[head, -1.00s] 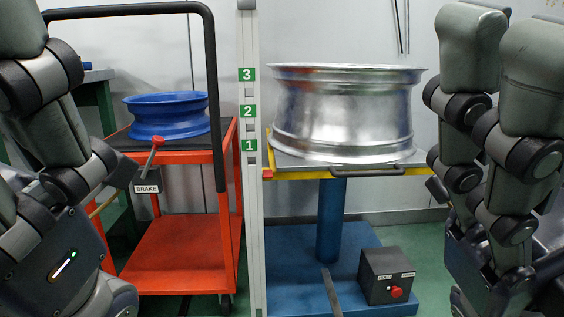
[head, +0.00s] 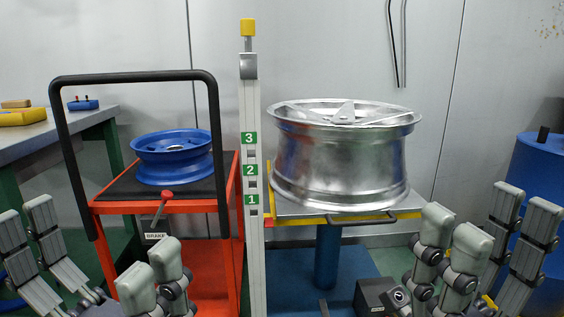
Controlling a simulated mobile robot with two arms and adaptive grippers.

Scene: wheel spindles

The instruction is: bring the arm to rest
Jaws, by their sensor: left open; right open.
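My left gripper (head: 88,236) is at the lower left, in front of the red cart. Its grey fingers point up and stand wide apart with nothing between them. My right gripper (head: 488,212) is at the lower right, in front of and to the right of the wheel stand. Its fingers also point up, spread and empty. Both hands are apart from the wheels. The forearms are mostly outside the picture.
A blue wheel (head: 173,158) lies on the red cart (head: 222,205), which has a black handle. A large silver wheel (head: 345,155) lies on a stand behind a numbered post (head: 251,228). A workbench (head: 60,133) is left, a blue drum (head: 545,190) right.

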